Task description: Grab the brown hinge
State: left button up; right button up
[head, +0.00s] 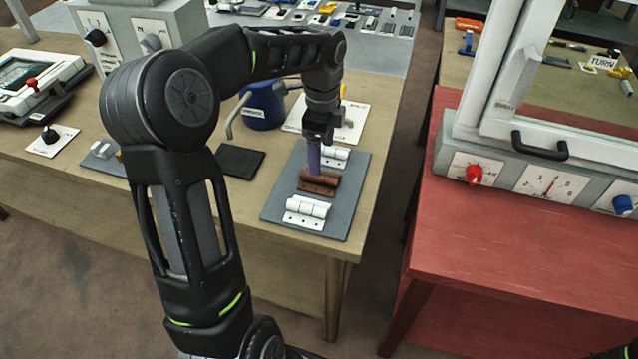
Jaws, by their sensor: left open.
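The brown hinge (322,182) lies on a grey board (345,219) near the front right corner of the wooden table, between two white hinges. My left gripper (313,170) points straight down at the brown hinge, with its fingertips over or beside the hinge's left part. The jaws are open; whether the fingers straddle the hinge or touch it cannot be told from this angle. My right gripper is not in view.
White hinges lie behind (334,154) and in front (306,212) of the brown one. A blue pot (262,108) and a black pad (241,161) stand to the left. A red table (500,237) with a white frame (492,65) is across a gap on the right.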

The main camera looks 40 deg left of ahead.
aim_at(320, 179)
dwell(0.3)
pick_arm(q)
jog(key=shift+f, duration=1.35)
jog(key=shift+s+f+p, duration=0.1)
jog(key=shift+f+p, duration=0.4)
jog(key=shift+f, duration=0.1)
jog(key=shift+f+p, duration=0.3)
jog(key=shift+f, duration=1.7)
